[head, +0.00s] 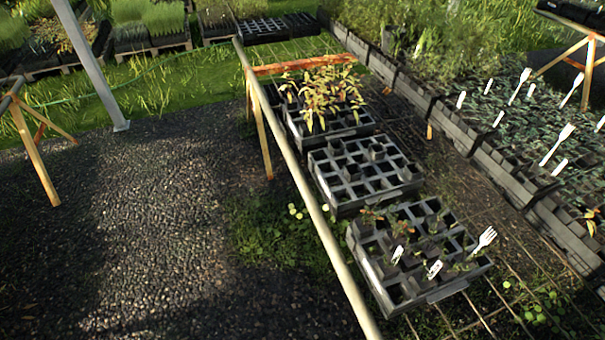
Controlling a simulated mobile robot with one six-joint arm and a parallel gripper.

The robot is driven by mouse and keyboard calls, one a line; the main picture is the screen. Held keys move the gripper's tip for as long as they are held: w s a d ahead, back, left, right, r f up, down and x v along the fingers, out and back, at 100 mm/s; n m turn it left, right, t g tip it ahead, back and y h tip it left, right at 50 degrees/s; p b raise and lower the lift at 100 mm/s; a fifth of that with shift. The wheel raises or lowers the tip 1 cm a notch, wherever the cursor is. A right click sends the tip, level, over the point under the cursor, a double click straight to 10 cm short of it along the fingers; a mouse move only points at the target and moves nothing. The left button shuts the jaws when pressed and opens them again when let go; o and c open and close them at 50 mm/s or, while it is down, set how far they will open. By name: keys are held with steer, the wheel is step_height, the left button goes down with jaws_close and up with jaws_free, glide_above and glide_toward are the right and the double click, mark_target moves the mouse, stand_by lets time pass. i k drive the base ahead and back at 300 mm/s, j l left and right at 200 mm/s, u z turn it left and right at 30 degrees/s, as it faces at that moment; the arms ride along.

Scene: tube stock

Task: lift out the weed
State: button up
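A black cell tray (385,290) stands at the lower right with several small plants in its cells. A reddish-leaved plant (401,228) and other small green seedlings rise from it. I cannot tell which plant is the weed. Two white labels, one on the left (397,254) and one on the right (434,270), stand in the tray's front part. A white fork-shaped marker (484,240) leans at its right edge. My gripper does not show in this view.
A long pale rail (310,205) runs past the trays' left side. A mostly empty cell tray (350,200) and a tray with a yellow-leaved plant (325,95) stand behind. Dense planted trays (500,125) line the right. The gravel path (170,230) at left is clear.

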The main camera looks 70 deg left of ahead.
mark_target(369, 222)
steer(key=j+u, duration=0.25)
steer(key=j, duration=0.2)
steer(key=j+u, duration=0.3)
steer(key=j, duration=0.2)
steer(key=i+j+u, duration=0.25)
steer(key=j, duration=0.15)
steer(key=j+u, duration=0.3)
steer(key=j, duration=0.15)
steer(key=i+j+z, duration=0.1)
steer(key=j+z, duration=0.3)
